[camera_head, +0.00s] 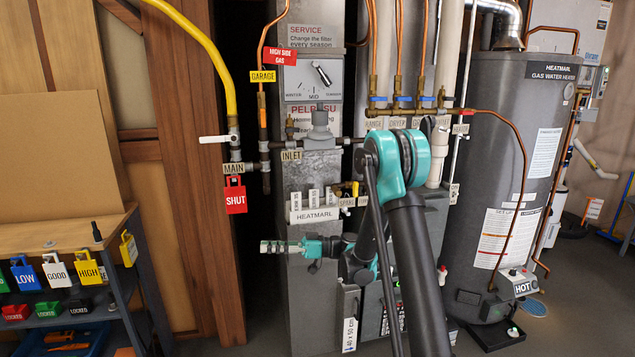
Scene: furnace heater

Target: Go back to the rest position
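My gripper (272,247) is at the end of my teal and black arm. The arm reaches forward from the lower right and bends, so the gripper points left. It is in front of the grey furnace cabinet (305,283), below the white HEATMARL label strip (314,215). The fingers look like one narrow bar from this side, so their gap is not clear. No held object shows. My arm hides part of the cabinet and of the pipes behind it.
A workbench (60,236) with coloured tags stands at left. A red SHUT tag (235,196) hangs below the white MAIN valve handle (215,139). A grey water heater (515,150) stands at right, beside pipes. Some bare floor (575,300) shows at far right.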

